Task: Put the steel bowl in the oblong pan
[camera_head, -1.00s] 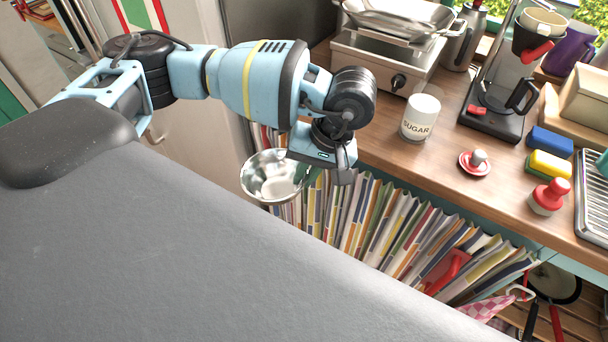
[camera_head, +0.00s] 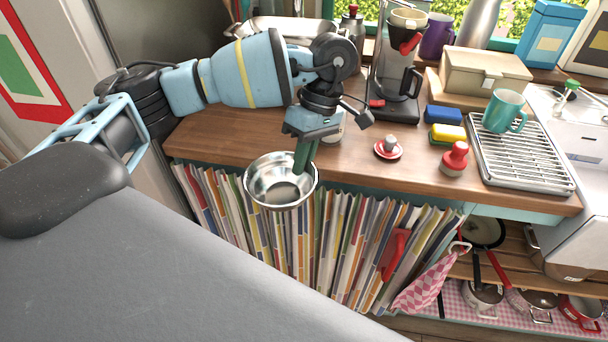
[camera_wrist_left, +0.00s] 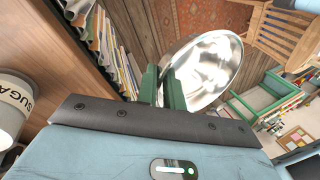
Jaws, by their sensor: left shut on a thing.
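The steel bowl (camera_head: 281,190) is shiny and round and hangs off the front edge of the wooden counter, in front of the striped curtain. My left gripper (camera_head: 302,164) is shut on its rim from above. In the left wrist view the green fingers of my left gripper (camera_wrist_left: 162,84) pinch the near edge of the bowl (camera_wrist_left: 212,68), and the bowl looks empty. A long steel pan (camera_head: 292,27) shows at the back left of the counter, partly hidden by my left arm; it looks like the oblong pan. My right gripper is not in view.
A white sugar jar (camera_wrist_left: 12,105) stands close to my left gripper. A red-and-white saucer (camera_head: 388,150), red stamp-like object (camera_head: 455,158), sponges (camera_head: 447,133), coffee maker (camera_head: 392,105) and dish rack (camera_head: 520,155) fill the right. Several pans (camera_head: 540,300) sit on lower shelves.

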